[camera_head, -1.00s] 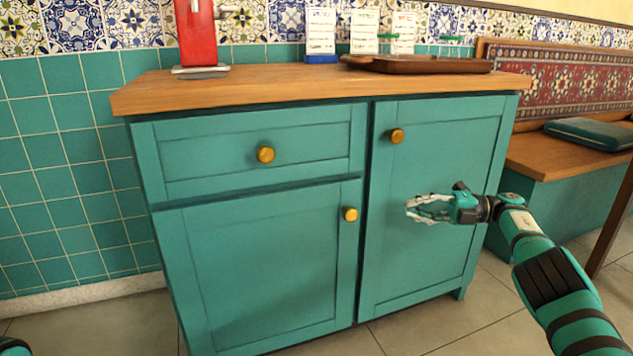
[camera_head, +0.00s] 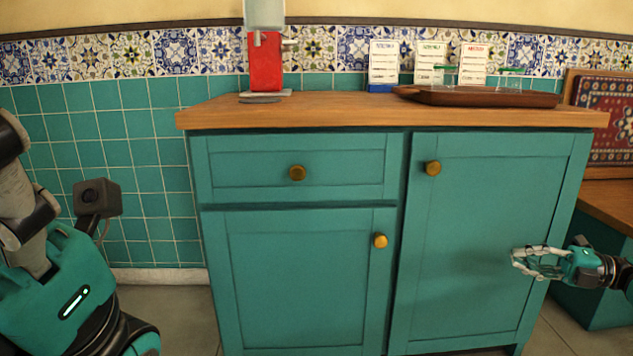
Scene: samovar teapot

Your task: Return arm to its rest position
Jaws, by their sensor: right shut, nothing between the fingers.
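My right gripper (camera_head: 525,262) is at the right of the head view, in front of the right cabinet door (camera_head: 480,240). Its fingers are shut with nothing between them, and it points left. I cannot tell the exact gap to the door, but the gripper is well away from the brass knobs. My left gripper is not in view; a part of my own body fills the lower left.
A teal cabinet (camera_head: 297,290) with a closed drawer (camera_head: 250,168) and closed doors stands ahead. On its wooden top (camera_head: 330,110) are a red samovar (camera_head: 265,62), printed cards (camera_head: 383,65) and a brown tray (camera_head: 425,96). A bench (camera_head: 610,200) stands at right.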

